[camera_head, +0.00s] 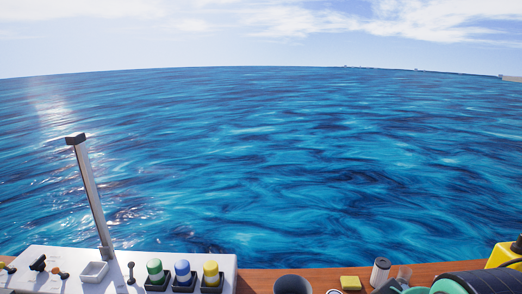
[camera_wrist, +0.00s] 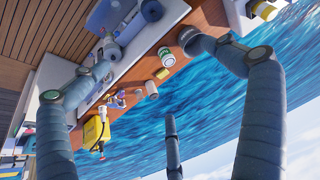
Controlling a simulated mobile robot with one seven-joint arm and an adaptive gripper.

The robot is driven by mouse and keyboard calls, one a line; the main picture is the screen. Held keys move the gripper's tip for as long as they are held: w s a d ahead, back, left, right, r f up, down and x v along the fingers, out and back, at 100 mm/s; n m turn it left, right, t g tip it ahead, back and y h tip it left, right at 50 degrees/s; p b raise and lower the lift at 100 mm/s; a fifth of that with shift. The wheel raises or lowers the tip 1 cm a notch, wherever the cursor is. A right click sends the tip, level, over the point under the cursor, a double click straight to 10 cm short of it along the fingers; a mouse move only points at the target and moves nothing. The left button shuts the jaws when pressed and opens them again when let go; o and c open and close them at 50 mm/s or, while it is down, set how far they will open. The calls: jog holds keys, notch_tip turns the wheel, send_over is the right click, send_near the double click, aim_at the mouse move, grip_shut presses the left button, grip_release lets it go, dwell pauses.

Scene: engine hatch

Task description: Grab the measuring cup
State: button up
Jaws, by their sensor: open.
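No measuring cup can be told with certainty. A small clear vessel (camera_head: 404,274) at the lower right of the head view may be it; it is partly cut off. A dark grey cup (camera_head: 293,285) stands to its left and also shows in the wrist view (camera_wrist: 187,34), close by the right finger's end. My gripper (camera_wrist: 152,72) is open, with blue-grey jointed fingers at left, right and bottom of the wrist view. Nothing shows held between them. It is not clearly visible in the head view.
A wooden ledge (camera_head: 263,276) borders the water. A white panel (camera_head: 45,254) with a post and coloured knobs is at left.

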jog(key=c, duration=0.9)
jog(key=shift+w, duration=0.15)
